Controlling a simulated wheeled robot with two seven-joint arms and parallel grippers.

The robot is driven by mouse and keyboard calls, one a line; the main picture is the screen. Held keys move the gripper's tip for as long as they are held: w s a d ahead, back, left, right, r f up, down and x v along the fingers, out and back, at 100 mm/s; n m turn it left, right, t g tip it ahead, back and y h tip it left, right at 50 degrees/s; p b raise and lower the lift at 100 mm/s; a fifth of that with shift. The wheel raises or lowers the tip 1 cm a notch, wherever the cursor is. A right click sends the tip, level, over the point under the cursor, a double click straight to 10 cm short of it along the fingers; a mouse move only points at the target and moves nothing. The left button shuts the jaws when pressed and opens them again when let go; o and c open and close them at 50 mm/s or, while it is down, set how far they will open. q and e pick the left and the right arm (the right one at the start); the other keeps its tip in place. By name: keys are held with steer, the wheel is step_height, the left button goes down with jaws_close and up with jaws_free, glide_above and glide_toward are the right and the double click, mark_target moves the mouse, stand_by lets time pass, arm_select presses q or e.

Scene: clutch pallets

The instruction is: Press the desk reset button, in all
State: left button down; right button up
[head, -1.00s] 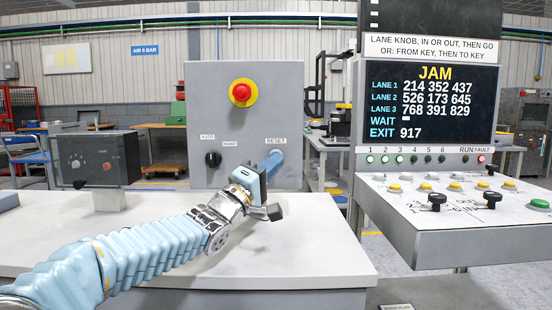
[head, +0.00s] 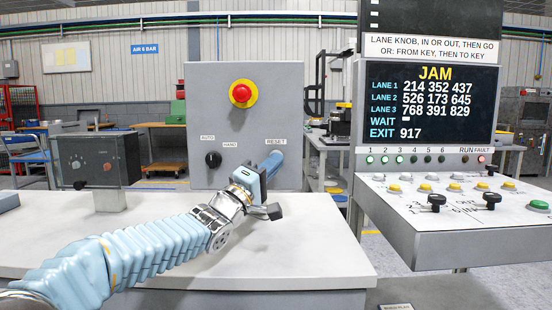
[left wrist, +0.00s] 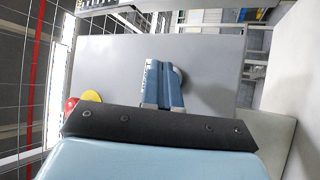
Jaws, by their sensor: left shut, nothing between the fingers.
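The grey control box (head: 215,115) stands at the back of the white desk. The RESET label (head: 276,141) is at its right side. My left gripper (head: 276,158) reaches up to the box just below that label and hides the button there. In the left wrist view its two blue fingers (left wrist: 162,85) are together, with nothing between them, pointing at the grey panel. A rounded edge shows beside the fingertips, and I cannot tell whether they touch it. My right gripper is not in view.
The box also carries a red stop button (head: 241,92) on a yellow ring and a black AUTO/HAND knob (head: 213,159). A small dark box (head: 95,160) stands at the left. The console screen (head: 428,103) reads JAM, above a panel of knobs (head: 440,200). The desk front (head: 290,262) is clear.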

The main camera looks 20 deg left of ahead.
arm_select(q)
steer(key=shift+w+a, duration=0.15)
steer(key=shift+w, duration=0.3)
stand_by(0.6)
steer(key=shift+s, duration=0.15)
steer(key=shift+s+d+b, duration=0.25)
steer(key=shift+s+b, duration=0.1)
steer(key=shift+s, duration=0.35)
steer(key=s+b, duration=0.1)
steer(key=s, duration=0.1)
steer(key=s+d+b, duration=0.1)
steer(key=s+b, duration=0.1)
steer(key=shift+s+d, duration=0.2)
steer(key=shift+s, duration=0.2)
stand_by(0.5)
